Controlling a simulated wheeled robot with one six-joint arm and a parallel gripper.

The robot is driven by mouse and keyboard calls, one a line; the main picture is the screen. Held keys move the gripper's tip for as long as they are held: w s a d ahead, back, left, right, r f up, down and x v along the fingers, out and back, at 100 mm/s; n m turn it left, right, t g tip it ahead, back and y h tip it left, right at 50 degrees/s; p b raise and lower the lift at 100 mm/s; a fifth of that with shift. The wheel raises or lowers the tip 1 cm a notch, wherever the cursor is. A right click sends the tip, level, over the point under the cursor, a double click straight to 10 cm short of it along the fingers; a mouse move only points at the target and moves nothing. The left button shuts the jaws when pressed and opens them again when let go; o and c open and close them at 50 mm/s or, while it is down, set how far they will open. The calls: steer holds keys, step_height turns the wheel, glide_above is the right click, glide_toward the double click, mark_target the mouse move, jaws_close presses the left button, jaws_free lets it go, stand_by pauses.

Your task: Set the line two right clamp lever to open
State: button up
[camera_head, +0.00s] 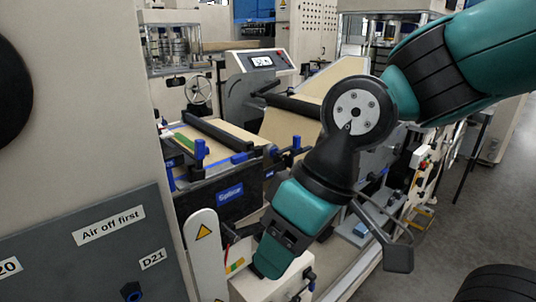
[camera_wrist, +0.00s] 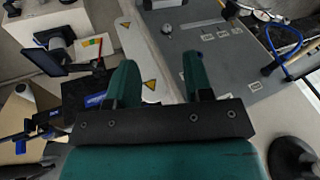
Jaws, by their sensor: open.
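Small blue upright levers show on the splice table in the head view, one at its near left (camera_head: 200,150) and one at its right (camera_head: 296,143). I cannot tell which is the line two right clamp lever, or its setting. My gripper shows in the wrist view (camera_wrist: 160,75) with its two teal fingers apart and nothing between them. In the head view, my teal wrist points down and left in front of the splice table; the fingertips are not clearly visible there. The fingers appear over a white plate with yellow warning triangles and the edge of a grey panel.
A grey panel (camera_head: 85,250) marked "Air off first" stands at lower left, with a pale machine wall above it. A white guard with a warning triangle (camera_head: 204,250) stands close to my wrist. A display console (camera_head: 262,62) is behind. Open floor lies at right.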

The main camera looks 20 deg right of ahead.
steer(key=w+a+f+m+t+y+b, duration=0.1)
steer(key=w+f+m+t+y+b, duration=0.3)
steer(key=w, duration=0.3)
steer(key=m+t+h+b, duration=0.4)
steer(key=m+t+b, duration=0.8)
steer(key=m, duration=0.5)
glide_toward(241, 160)
steer(key=shift+t, duration=0.3)
steer(key=p+x, duration=0.9)
steer(key=x, duration=0.3)
steer(key=shift+w+a+f, duration=0.2)
steer(key=shift+w, duration=0.1)
steer(key=shift+c, duration=0.2)
jaws_close()
